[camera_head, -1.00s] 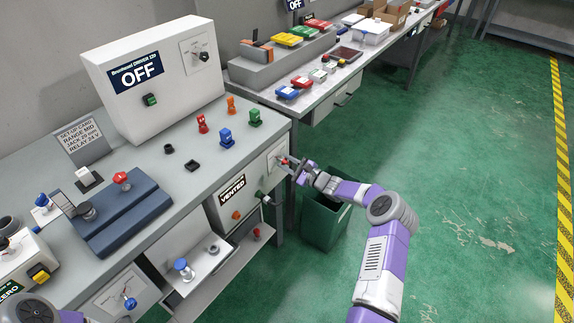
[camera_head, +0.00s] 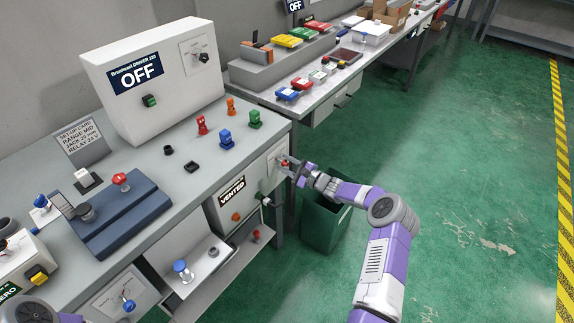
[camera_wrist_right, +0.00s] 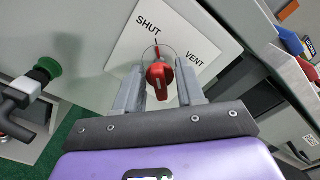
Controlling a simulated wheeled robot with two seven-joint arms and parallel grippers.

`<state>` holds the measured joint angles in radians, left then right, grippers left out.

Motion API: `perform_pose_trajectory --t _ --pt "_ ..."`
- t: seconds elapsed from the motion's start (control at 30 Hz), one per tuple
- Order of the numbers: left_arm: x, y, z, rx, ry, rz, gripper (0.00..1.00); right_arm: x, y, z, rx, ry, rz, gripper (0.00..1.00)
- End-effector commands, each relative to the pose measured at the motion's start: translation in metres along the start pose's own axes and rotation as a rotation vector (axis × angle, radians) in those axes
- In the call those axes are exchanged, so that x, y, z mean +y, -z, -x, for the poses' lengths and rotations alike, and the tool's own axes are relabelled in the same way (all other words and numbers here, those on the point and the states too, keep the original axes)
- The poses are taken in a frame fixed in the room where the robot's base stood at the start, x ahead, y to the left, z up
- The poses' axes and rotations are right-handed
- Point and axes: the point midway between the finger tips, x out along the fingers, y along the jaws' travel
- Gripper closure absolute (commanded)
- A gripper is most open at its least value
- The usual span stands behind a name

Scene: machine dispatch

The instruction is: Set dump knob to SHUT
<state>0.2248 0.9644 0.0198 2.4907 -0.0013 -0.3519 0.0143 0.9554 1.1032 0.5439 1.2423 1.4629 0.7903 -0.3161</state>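The red dump knob (camera_wrist_right: 160,75) sits on a white plate (camera_wrist_right: 125,45) marked SHUT and VENT. Its narrow red handle runs nearly upright in the wrist view, its upper end just below the word SHUT. My right gripper (camera_wrist_right: 160,92) is open, with one finger on each side of the knob and small gaps beside the handle. In the head view, my right gripper (camera_head: 293,168) is at the plate on the bench's front. The display (camera_head: 232,190) beside it reads VENTED. My left gripper is out of view.
A green bin (camera_head: 322,225) stands on the floor below my right gripper. The floor to the right is clear.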

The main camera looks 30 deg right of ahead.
Motion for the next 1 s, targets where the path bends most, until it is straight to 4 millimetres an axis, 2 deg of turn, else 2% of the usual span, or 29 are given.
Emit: perform_pose_trajectory --t 0.27,0.7,1.0 --pt "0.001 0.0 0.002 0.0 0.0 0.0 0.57 -0.001 0.0 0.005 0.001 0.0 -0.001 0.62" --pt "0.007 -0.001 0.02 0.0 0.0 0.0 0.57 -0.001 -0.001 0.069 0.002 0.0 0.0 0.62" --pt "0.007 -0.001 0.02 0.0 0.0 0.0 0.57 0.0 0.0 0.076 0.0 0.0 0.0 0.62"
